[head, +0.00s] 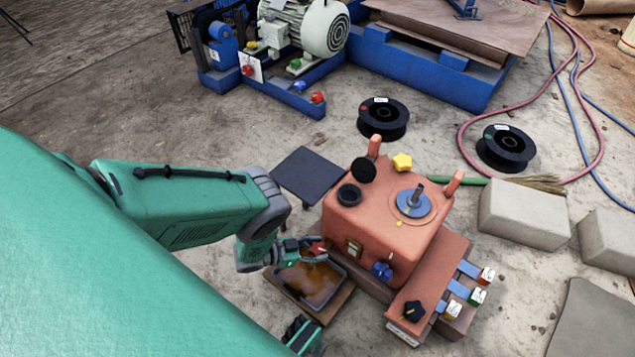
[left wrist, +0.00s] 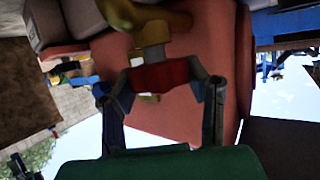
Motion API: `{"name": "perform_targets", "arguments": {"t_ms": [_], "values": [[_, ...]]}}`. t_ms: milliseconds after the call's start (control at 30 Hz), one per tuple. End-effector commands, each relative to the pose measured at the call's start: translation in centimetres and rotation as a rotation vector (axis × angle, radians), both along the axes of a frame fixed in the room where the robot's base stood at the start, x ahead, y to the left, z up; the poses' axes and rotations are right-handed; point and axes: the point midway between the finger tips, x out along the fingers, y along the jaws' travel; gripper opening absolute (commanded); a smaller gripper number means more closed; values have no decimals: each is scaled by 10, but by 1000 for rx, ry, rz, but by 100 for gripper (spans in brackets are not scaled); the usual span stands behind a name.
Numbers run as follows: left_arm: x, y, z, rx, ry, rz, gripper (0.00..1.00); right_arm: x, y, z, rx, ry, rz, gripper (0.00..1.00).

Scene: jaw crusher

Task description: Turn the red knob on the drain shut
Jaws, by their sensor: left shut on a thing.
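The red knob (head: 317,247) is on the left side of the orange machine housing (head: 375,225), low down. In the left wrist view the red knob (left wrist: 158,75) sits in front of a brass drain fitting (left wrist: 150,30). My left gripper (head: 314,251) is shut on the knob, with one finger at each end of it in the left wrist view (left wrist: 160,84). The fingers partly hide the knob in the head view. A green and dark part, seemingly my right gripper (head: 303,337), shows at the bottom edge; its fingers are unclear.
A tray of brown liquid (head: 318,284) stands below the left gripper. A dark flat plate (head: 308,174) is behind it. A blue knob (head: 381,270) and a black star knob (head: 413,310) are to the right. Grey blocks (head: 524,224) stand farther right.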

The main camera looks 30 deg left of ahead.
Motion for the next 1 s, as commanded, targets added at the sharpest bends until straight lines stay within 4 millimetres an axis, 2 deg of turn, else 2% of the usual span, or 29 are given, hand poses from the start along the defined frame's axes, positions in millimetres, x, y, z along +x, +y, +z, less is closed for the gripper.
{"name": "perform_targets", "arguments": {"t_ms": [33,400,700,1000], "values": [[-4,5,-3,8,8,-41,13,0,0,0,0,0,0,40],[-4,5,-4,10,9,-293,13,0,0,0,0,0,0,40],[-4,5,-4,11,9,-381,13,0,0,0,0,0,0,40],[-3,5,-4,9,9,-393,13,0,0,0,0,0,0,40]]}}
